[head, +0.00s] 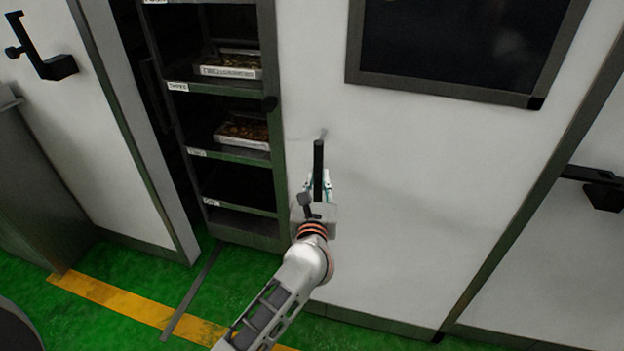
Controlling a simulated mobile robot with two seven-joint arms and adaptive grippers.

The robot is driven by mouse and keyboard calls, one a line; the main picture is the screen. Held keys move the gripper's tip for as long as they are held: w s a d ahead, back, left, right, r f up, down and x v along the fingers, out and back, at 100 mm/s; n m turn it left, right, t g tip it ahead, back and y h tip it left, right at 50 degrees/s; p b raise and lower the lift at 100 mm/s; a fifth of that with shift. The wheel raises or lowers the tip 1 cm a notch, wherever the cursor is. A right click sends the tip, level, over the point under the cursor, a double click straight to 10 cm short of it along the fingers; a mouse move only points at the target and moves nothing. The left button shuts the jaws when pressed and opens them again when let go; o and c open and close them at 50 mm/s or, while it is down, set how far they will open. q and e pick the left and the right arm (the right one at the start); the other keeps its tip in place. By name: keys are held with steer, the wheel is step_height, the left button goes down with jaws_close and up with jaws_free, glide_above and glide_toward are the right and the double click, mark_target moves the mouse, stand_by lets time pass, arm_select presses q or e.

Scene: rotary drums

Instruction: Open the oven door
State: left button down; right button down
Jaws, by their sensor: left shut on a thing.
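The oven door (420,210) is a large white panel with a dark framed window (455,45) in its upper part. A black upright bar handle (318,155) is at its left side. My left gripper (318,185) comes from below and is shut on the lower part of this handle. The fingers partly hide the handle's lower end. A dark opening lies left of the door, with a rack (235,160) of several shelves showing in it. My right gripper is not in view.
Trays (230,70) sit on the rack shelves. A white panel with a black latch (45,60) stands at left, and another black latch (600,188) is at right.

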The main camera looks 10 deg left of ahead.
arm_select(q)
steer(key=shift+d, duration=0.95)
steer(key=c, duration=1.9)
jaws_free()
steer(key=shift+s, duration=0.15)
steer(key=s+d, duration=0.1)
steer(key=s, duration=0.6)
steer(key=shift+s, duration=0.1)
